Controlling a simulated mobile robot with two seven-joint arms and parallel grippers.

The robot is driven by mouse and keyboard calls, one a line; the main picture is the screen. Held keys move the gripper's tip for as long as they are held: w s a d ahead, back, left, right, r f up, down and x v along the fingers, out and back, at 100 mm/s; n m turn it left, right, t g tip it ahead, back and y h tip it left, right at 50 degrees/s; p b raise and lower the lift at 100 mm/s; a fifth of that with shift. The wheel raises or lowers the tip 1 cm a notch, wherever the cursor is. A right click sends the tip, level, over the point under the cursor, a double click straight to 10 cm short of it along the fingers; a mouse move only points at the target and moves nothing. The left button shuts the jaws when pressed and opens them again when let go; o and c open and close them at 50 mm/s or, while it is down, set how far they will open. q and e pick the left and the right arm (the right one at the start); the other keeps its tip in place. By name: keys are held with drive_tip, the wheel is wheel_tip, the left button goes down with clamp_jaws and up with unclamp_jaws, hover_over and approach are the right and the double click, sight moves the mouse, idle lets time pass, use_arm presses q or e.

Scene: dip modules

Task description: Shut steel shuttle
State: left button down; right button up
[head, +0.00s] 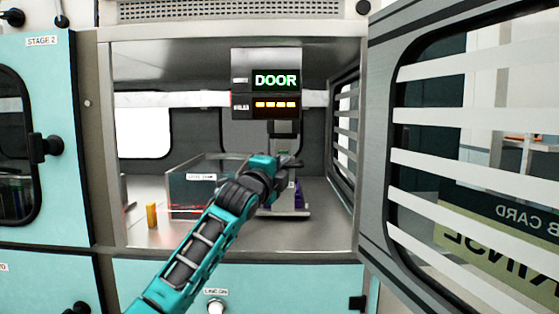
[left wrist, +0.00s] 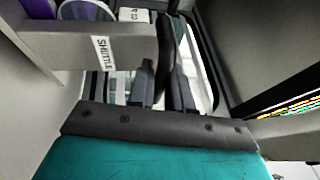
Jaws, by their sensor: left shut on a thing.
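My left gripper (head: 285,165) reaches into the steel chamber, in front of the column below the display. In the left wrist view its dark fingers (left wrist: 162,88) are closed around the lower part of a dark upright handle (left wrist: 168,38). The handle stands beside a grey steel bar with a "SHUTTLE" label (left wrist: 104,52). In the head view the gripper and arm hide most of the shuttle; a steel plate (head: 295,212) and a purple piece (head: 298,192) show just behind. My right gripper is in neither view.
A clear-walled tank (head: 190,185) stands left of my arm, with a yellow cylinder (head: 152,216) near it. The large chamber door (head: 380,130) is swung open on the right. A display (head: 275,80) reading "DOOR" hangs above. A teal "STAGE 2" cabinet (head: 40,85) is at left.

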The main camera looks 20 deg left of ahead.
use_arm(q)
drive_tip(key=shift+a+r, duration=0.1)
drive_tip(key=shift+r, duration=0.1)
drive_tip(key=c, duration=1.4)
unclamp_jaws()
drive_tip(key=shift+c, duration=0.2)
drive_tip(key=shift+o, duration=0.2)
drive_tip(key=shift+w, duration=0.15)
drive_tip(key=shift+f, duration=0.1)
drive_tip(key=shift+s+f, duration=0.2)
drive_tip(key=b+v, duration=0.1)
drive_tip(key=v, duration=1.1)
drive_tip(key=shift+s, duration=0.3)
drive_tip(key=shift+r, duration=0.15)
